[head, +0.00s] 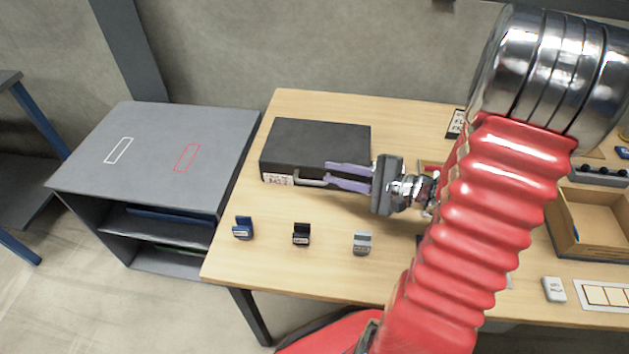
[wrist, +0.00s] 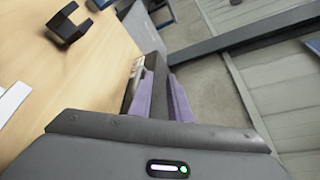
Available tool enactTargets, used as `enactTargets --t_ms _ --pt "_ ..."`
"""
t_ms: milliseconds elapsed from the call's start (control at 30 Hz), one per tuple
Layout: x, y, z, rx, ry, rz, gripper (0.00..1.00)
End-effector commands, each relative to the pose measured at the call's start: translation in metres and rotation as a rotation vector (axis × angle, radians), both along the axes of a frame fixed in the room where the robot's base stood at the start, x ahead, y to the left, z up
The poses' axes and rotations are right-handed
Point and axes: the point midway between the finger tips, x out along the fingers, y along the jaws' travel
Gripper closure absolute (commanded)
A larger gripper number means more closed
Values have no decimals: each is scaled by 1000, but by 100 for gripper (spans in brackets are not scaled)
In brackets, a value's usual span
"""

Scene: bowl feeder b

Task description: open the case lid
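The black case (head: 316,141) lies flat at the back left of the table with its lid shut. A pale handle (head: 312,182) and a white label (head: 278,179) are on its front side. My gripper (head: 328,173) has two purple fingers, held apart, at the right part of the case's front. In the wrist view my gripper (wrist: 160,75) has a dark strip, seemingly the case, between or just behind the fingers. I cannot tell whether the fingers touch the case.
Blue (head: 242,229), black (head: 301,235) and grey (head: 361,244) small holders stand in front of the case. A grey shelf unit (head: 165,150) adjoins the table's left side. A cardboard tray (head: 590,220) is at the right. My arm hides the middle right of the table.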

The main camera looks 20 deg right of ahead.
Motion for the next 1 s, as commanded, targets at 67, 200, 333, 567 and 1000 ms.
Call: enactTargets --t_ms 67,200,333,567,1000 --pt "0 0 -9 4 3 0 83" --pt "0 0 -22 4 2 0 83" --pt "0 1 -35 2 2 1 83" --pt "0 1 -57 2 3 2 83" --pt "40 31 -67 1 1 5 83"
